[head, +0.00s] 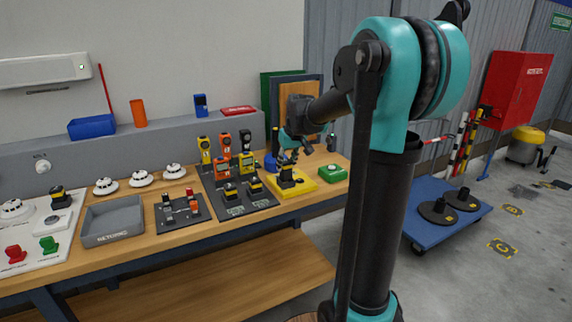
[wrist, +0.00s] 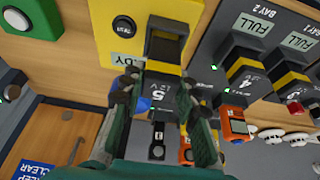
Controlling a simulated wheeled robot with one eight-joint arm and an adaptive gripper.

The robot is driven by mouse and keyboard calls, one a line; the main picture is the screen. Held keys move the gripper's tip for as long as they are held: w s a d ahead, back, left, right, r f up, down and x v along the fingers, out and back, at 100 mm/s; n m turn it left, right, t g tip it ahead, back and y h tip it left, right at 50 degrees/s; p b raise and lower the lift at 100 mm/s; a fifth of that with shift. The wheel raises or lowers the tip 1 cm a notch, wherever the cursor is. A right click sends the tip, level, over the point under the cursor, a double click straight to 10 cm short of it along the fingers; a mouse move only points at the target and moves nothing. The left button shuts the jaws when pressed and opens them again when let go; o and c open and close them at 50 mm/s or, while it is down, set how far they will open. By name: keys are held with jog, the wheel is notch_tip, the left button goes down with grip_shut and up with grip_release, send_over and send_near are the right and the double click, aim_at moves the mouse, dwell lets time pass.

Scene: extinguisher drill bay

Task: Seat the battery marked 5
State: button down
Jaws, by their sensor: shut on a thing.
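The battery marked 5 (wrist: 158,88) is a dark block with a yellow band, labelled 12V. My gripper (wrist: 162,100) is shut on it, with a finger on each side. In the head view my gripper (head: 289,150) points down over the yellow station (head: 307,187), and the battery (head: 287,177) is upright at the station's left part. In the wrist view the station (wrist: 106,45) shows a black TEST button and partly hidden lettering ending in "DY". The battery's lower end is at the station; I cannot tell whether it is fully down in it.
The battery marked 4 (wrist: 245,72) stands in BAY 2 of a dark charger board (head: 238,203), marked FULL, beside another battery. A green button box (head: 332,174) is right of the station. Several orange and yellow meters stand behind the board. A grey tray (head: 112,220) is further left.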

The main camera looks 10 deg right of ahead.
aim_at(286, 170)
jog(key=shift+f, duration=1.55)
dwell(0.9)
jog(key=c, duration=1)
grip_release()
jog(key=shift+c, duration=0.2)
jog(key=shift+o, duration=0.3)
jog(key=shift+o, duration=1.2)
jog(key=shift+r, duration=3.5)
